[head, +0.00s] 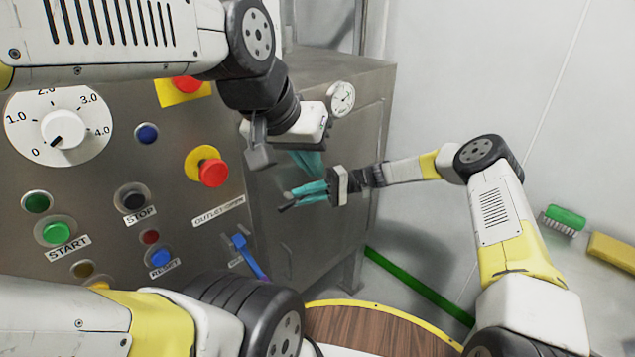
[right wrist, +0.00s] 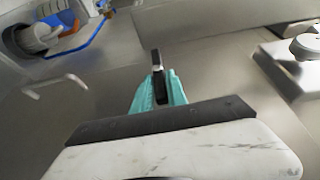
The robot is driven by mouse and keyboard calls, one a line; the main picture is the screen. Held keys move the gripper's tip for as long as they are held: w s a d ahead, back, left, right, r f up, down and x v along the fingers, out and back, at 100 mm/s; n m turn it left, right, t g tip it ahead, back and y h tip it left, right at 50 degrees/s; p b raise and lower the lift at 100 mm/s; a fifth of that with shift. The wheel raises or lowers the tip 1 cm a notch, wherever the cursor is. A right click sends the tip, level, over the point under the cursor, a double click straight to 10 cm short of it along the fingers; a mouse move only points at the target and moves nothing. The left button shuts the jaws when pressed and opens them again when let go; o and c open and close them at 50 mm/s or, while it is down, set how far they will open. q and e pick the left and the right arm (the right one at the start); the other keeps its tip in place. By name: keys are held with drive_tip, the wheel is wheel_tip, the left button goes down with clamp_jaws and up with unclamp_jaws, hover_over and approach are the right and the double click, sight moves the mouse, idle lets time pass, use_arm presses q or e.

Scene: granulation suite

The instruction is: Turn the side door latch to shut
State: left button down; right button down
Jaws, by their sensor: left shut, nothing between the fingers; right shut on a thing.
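The side door latch is a dark lever (right wrist: 157,80) on the grey metal side panel. In the right wrist view its dark bar with a lighter end stands between my right gripper's teal fingers (right wrist: 158,93). My right gripper also shows in the head view (head: 308,191), reaching left to the cabinet side, shut on the latch. Only a small dark part of the latch shows beyond those fingertips; its pivot is hidden. My left gripper (head: 309,162) is just above the right one, its teal fingers shut and empty, partly hidden by its own body.
The cabinet front carries a dial (head: 62,130), a red emergency button (head: 213,173), a green start button (head: 56,233) and a blue lever (head: 248,256). A round gauge (head: 342,98) sits close to my left gripper. A green brush (head: 566,218) is at the right. The two grippers are close together.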

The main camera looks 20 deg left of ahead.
drive_tip(key=shift+f+y, duration=0.1)
drive_tip(key=shift+y, duration=0.2)
idle(0.4)
drive_tip(key=c, duration=1.3)
unclamp_jaws()
drive_tip(key=v, duration=0.7)
drive_tip(key=shift+w+d+f, duration=0.1)
drive_tip(key=shift+w+d, duration=0.15)
drive_tip(key=shift+w, duration=0.05)
